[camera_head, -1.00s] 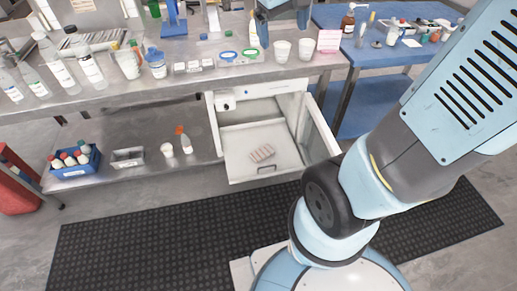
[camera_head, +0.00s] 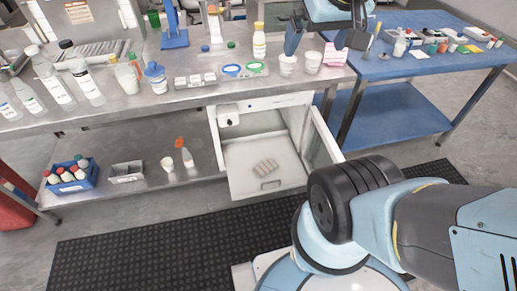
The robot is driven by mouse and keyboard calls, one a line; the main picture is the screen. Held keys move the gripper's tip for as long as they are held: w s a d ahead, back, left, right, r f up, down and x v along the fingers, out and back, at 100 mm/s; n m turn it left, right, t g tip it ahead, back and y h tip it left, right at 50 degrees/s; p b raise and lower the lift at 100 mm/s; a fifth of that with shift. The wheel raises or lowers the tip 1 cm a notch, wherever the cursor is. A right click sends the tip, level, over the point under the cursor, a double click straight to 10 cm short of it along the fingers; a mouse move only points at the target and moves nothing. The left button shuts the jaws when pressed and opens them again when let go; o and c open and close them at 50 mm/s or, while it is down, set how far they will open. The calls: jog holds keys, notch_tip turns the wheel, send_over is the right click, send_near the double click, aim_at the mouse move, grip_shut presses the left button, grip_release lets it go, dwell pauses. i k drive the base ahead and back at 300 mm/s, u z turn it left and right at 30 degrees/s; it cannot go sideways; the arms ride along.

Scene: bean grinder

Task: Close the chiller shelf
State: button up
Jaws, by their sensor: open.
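The white chiller (camera_head: 265,103) stands under the metal bench, with its door (camera_head: 321,143) swung open to the right. Its white shelf (camera_head: 247,155) is pulled out towards me, and a small ribbed pack (camera_head: 266,168) lies on it. A dark handle slot (camera_head: 271,185) shows on the shelf's front. My gripper (camera_head: 327,42) is open and empty, with its fingers spread apart. It is above the right end of the bench top, well up from the shelf and not touching it.
Two white cups (camera_head: 312,63) and a pink-and-white box (camera_head: 335,54) stand close to my gripper on the bench. A blue table (camera_head: 415,68) is at the right. Bottles crowd the bench's left. Black matting (camera_head: 150,245) covers the floor in front.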

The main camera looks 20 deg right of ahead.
aim_at(241, 154)
jog(key=u, duration=1.35)
jog(key=i, duration=0.1)
jog(key=z, duration=2.9)
jog(key=k, duration=1.4)
jog(key=u, duration=1.1)
jog(key=i, duration=0.5)
jog(key=z, duration=0.2)
